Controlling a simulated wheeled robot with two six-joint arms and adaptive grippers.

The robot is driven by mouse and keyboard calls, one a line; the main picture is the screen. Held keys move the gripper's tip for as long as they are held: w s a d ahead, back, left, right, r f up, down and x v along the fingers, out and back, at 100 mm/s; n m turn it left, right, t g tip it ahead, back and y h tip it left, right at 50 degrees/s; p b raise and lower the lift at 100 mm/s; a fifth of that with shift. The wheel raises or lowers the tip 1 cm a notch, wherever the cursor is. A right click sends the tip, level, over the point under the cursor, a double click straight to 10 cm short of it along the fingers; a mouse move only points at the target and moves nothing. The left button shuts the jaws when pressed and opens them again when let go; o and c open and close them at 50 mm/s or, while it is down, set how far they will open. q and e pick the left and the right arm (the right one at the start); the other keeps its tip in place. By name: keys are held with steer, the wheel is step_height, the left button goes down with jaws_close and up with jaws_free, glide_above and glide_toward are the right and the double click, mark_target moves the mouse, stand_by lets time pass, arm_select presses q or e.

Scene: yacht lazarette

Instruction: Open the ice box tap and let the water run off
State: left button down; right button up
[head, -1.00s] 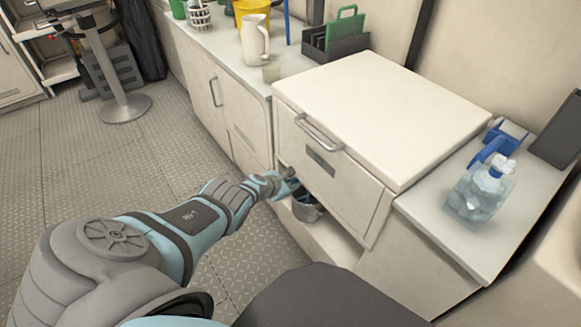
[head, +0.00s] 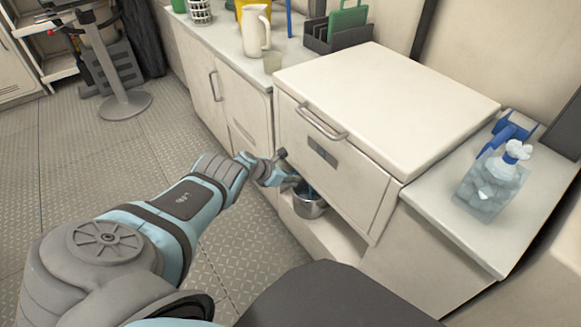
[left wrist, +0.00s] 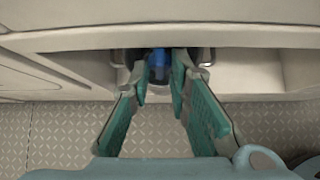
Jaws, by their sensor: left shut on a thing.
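The ice box (head: 340,165) is a cream chest with a lid, a front handle and a dark front plate. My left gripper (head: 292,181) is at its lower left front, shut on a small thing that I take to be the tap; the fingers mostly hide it. A metal bucket (head: 309,205) stands in the recess below, just under the gripper. A thin blue streak (head: 311,190), which looks like running water, shows above the bucket's mouth. In the left wrist view the teal fingers (left wrist: 158,75) are close together, with blue (left wrist: 158,58) between and beyond them. My right gripper is out of view.
The patterned floor (head: 120,165) on the left is mostly clear.

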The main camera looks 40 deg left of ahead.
arm_select(q)
steer(key=c, duration=1.8)
jaws_free()
steer(key=shift+c, duration=0.2)
